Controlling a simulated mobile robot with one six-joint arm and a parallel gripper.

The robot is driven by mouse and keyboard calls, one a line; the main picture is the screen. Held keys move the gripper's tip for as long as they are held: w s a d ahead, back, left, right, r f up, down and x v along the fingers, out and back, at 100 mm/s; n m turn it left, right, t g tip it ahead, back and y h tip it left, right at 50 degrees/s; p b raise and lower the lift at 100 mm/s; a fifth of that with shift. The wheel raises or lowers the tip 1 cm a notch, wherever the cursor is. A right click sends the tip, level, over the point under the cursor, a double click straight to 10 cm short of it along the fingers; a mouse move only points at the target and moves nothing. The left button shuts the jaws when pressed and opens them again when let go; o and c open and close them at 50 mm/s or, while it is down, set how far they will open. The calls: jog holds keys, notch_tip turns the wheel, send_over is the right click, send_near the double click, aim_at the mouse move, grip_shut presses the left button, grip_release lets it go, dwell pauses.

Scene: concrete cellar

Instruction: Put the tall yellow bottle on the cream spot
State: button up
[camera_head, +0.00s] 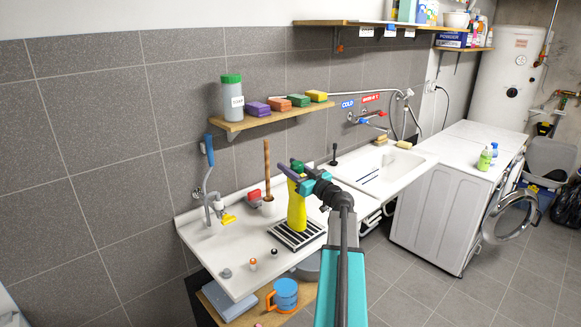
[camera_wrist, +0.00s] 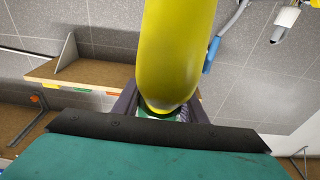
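The tall yellow bottle (camera_head: 297,208) is upright over the black slatted grate (camera_head: 285,236) on the white counter; I cannot tell whether its base touches the grate. Its green cap shows at the top. My gripper (camera_head: 298,178) reaches in from the right and is closed around the bottle's upper part. In the wrist view the yellow bottle (camera_wrist: 178,50) fills the middle, its capped end between the dark fingers of my gripper (camera_wrist: 160,108). I cannot make out a cream spot in either view; my arm hides part of the counter.
A wooden-handled tool (camera_head: 267,170) and a red item (camera_head: 254,196) stand behind the bottle. Small knobs (camera_head: 253,264) sit near the front edge. A wooden shelf (camera_head: 270,117) with sponges hangs above.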

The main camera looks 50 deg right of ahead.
aim_at(302, 174)
jog(key=o, duration=0.4)
jog(key=shift+c, duration=0.2)
jog(key=shift+r, duration=0.15)
jog(key=s+b, duration=0.1)
jog(key=s, duration=0.3)
jog(key=s+f+b, duration=0.1)
jog(key=s, duration=0.3)
jog(key=s+a+b, duration=0.1)
jog(key=s, duration=0.3)
jog(key=shift+f, duration=0.4)
jog(key=shift+w+f, duration=0.1)
jog(key=shift+f, duration=0.05)
